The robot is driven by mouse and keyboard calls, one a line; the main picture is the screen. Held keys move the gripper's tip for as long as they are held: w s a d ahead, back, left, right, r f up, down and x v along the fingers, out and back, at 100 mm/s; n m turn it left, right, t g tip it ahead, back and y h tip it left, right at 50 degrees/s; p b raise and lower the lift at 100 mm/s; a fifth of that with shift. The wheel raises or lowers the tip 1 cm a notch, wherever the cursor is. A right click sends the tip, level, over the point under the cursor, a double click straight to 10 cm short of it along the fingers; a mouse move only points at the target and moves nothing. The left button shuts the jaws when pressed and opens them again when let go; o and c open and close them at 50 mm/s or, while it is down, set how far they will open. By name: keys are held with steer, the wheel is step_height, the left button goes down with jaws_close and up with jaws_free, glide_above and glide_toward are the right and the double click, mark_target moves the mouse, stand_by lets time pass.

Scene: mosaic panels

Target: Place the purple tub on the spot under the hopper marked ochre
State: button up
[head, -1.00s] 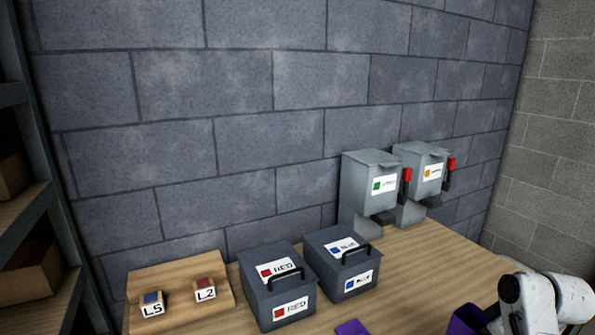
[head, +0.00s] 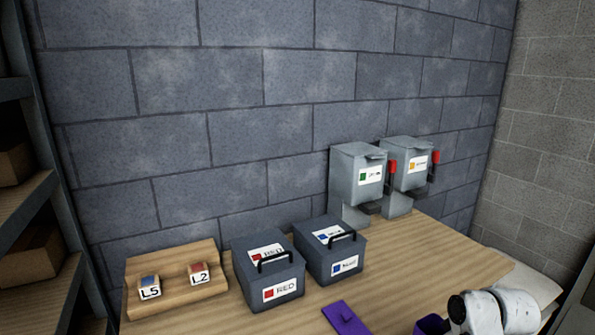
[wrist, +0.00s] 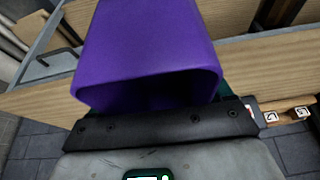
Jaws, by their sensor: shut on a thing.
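The purple tub (wrist: 145,55) fills the upper middle of the wrist view, held in my gripper (wrist: 165,115), which is shut on it. In the head view a purple piece of the tub (head: 432,325) shows at the bottom edge beside my white arm; the fingers are hidden there. The hopper with the ochre label (head: 411,165) is the right one of two grey hoppers at the wall, with a red lever on its right side. The left hopper (head: 359,172) has a green label. The spot under the ochre hopper is mostly hidden.
A red-labelled box (head: 268,270) and a blue-labelled box (head: 331,250) stand left of the hoppers. A wooden block rack (head: 178,282) is farther left. Table room in front of the hoppers is clear.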

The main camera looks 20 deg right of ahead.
steer(key=a+f+b, duration=0.1)
steer(key=a+f, duration=0.4)
steer(key=a, duration=0.4)
steer(key=a+f+b, duration=0.1)
steer(key=a+f, duration=0.4)
steer(key=a, duration=0.4)
steer(key=a+f+b, duration=0.2)
steer(key=a+f, duration=0.4)
steer(key=a, duration=0.4)
steer(key=shift+s, duration=0.2)
steer(key=shift+r, duration=0.15)
